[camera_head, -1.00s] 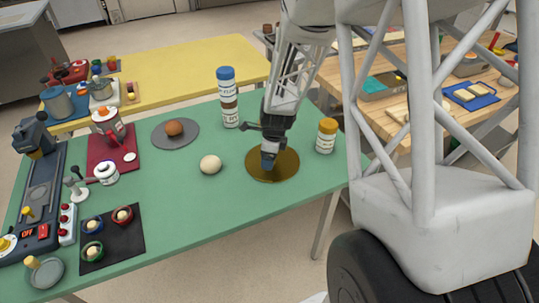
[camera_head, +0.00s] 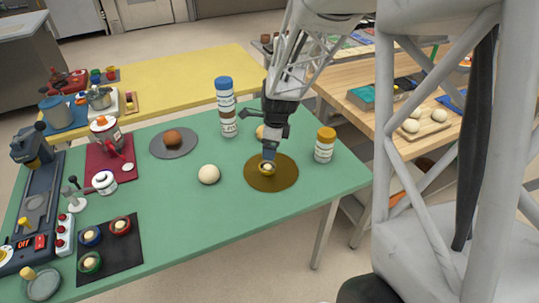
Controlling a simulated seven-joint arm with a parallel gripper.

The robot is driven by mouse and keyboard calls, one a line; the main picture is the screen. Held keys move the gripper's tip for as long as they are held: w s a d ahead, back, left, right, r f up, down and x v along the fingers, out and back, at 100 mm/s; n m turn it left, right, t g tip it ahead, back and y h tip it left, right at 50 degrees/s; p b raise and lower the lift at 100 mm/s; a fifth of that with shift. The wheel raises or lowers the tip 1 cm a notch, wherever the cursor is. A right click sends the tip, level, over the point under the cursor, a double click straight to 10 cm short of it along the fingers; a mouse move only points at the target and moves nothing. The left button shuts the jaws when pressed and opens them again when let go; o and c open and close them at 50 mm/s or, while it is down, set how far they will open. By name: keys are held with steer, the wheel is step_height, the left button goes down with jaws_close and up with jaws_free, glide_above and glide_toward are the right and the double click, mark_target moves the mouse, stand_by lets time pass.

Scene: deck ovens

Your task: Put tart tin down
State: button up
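A small yellow tart tin (camera_head: 267,172) with a pale dough ball inside is upright over the round gold-brown disc (camera_head: 287,182) on the green table. I cannot tell for sure whether its base touches the disc. My gripper (camera_head: 269,155) points down at the tin's far side, its grey-blue fingertips at or just above the rim. The finger gap is too small to read, so I cannot tell whether it grips the rim. Other tart tins, blue (camera_head: 90,236), red (camera_head: 120,226) and green (camera_head: 90,262), stand on a black mat (camera_head: 112,250) at the front left.
A pale dough ball (camera_head: 208,174) lies left of the disc. A blue-capped bottle (camera_head: 227,115) stands behind, an orange-capped jar (camera_head: 324,147) to the right. A grey disc bears a brown ball (camera_head: 172,138). The front middle of the green table (camera_head: 200,220) is clear.

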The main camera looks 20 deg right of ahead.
steer(key=shift+s+d+r, duration=0.1)
steer(key=shift+d+r, duration=0.05)
steer(key=shift+r, duration=1.55)
steer(key=shift+r, duration=0.1)
steer(key=s+a+r+n, duration=0.4)
steer(key=s+r+n, duration=0.1)
steer(key=s+n, duration=0.3)
steer(key=s+a+r+n+t+h, duration=0.1)
steer(key=s+a+r+n, duration=0.3)
steer(key=s+n, duration=0.4)
steer(key=s+a+r+n, duration=0.4)
steer(key=s+r+n, duration=0.2)
steer(key=s+n, duration=0.2)
steer(key=shift+s+a+r+n+t, duration=0.2)
steer(key=shift+s+a+n+t, duration=0.2)
steer(key=shift+s, duration=0.65)
steer(key=shift+o, duration=0.5)
